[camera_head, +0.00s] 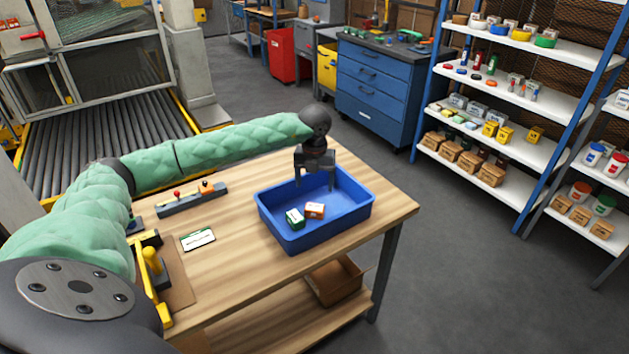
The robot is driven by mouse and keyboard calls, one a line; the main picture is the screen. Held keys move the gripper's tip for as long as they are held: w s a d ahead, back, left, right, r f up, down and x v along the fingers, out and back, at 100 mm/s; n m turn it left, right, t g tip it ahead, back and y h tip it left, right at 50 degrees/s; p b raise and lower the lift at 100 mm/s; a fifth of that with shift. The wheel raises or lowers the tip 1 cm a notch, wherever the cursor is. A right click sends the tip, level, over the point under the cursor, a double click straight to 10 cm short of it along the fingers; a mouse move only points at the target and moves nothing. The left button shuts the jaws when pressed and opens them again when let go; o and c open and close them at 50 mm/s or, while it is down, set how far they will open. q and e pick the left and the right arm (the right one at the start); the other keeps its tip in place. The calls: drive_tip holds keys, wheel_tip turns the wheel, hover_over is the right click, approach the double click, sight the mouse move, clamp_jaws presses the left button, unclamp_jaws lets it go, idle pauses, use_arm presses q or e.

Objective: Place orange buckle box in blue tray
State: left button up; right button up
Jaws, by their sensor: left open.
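The blue tray (345,226) stands on the right part of the wooden table. The orange buckle box (315,211) lies inside it, near the middle of the tray floor. A green and white box (295,218) lies just left of the orange box in the tray. My left gripper (315,184) is over the far part of the tray, fingers pointing down, open and empty. It is apart from the orange box, behind and above it in the picture. My right gripper does not show.
The wooden table (235,265) has a label card (198,239), a grey strip with knobs (191,200) and a yellow-handled fixture (152,262) left of the tray. A brown bin (335,283) sits on the lower shelf. Bare tabletop lies right of the tray.

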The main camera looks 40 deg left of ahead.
use_arm(q)
drive_tip(key=shift+r, duration=0.8)
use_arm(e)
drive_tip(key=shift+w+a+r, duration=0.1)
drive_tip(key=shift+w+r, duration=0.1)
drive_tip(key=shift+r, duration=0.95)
